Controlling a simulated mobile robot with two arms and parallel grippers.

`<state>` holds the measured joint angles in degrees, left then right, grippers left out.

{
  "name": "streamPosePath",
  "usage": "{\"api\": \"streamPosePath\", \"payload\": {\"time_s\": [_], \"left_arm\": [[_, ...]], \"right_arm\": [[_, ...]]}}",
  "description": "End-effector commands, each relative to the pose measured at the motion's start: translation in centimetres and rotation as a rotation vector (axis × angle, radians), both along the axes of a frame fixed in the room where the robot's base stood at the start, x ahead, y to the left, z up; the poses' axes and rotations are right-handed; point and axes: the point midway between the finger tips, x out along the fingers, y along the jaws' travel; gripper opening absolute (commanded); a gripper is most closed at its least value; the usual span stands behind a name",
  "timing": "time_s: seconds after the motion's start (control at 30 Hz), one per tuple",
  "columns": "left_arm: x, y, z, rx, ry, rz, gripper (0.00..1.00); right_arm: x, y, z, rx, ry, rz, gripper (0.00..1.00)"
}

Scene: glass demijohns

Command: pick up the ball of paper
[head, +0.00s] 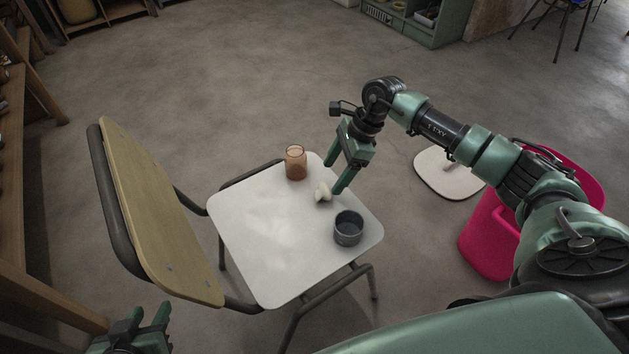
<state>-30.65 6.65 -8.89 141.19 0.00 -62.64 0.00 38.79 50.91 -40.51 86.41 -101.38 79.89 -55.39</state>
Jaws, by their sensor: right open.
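A small crumpled off-white ball of paper (322,192) lies on the white seat of a chair (258,240), towards its far right side. My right gripper (332,178) reaches down from the right with its fingers apart. One fingertip is right beside the paper, overlapping its edge in the view; I cannot tell whether they touch. The other fingertip is further back, and nothing is held between them. My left gripper (152,312) is low at the bottom left, with its two fingers apart and empty, far from the paper.
An amber glass jar (295,164) stands behind the paper on the seat. A dark grey round bowl (348,229) stands in front of it to the right. The chair's wooden backrest (160,213) rises on the left. A pink bin (488,240) stands under my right arm.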

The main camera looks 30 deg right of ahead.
Motion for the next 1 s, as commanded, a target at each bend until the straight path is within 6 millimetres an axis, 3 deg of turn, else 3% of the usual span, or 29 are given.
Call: {"api": "streamPosePath", "payload": {"time_s": [0.37,0.63,1.0], "left_arm": [[2.7,-1.1,2.4,-0.040,-0.174,-0.013,0.37],[5.2,-2.3,6.0,-0.090,-0.388,-0.027,0.37],[5.7,-2.5,7.2,-0.103,-0.444,-0.031,0.37]], "right_arm": [[0.1,1.4,-3.3,0.000,0.003,0.002,0.71],[0.3,2.9,-6.3,0.001,0.002,0.001,0.71],[0.4,3.2,-6.9,-0.001,0.001,0.000,0.71]]}}
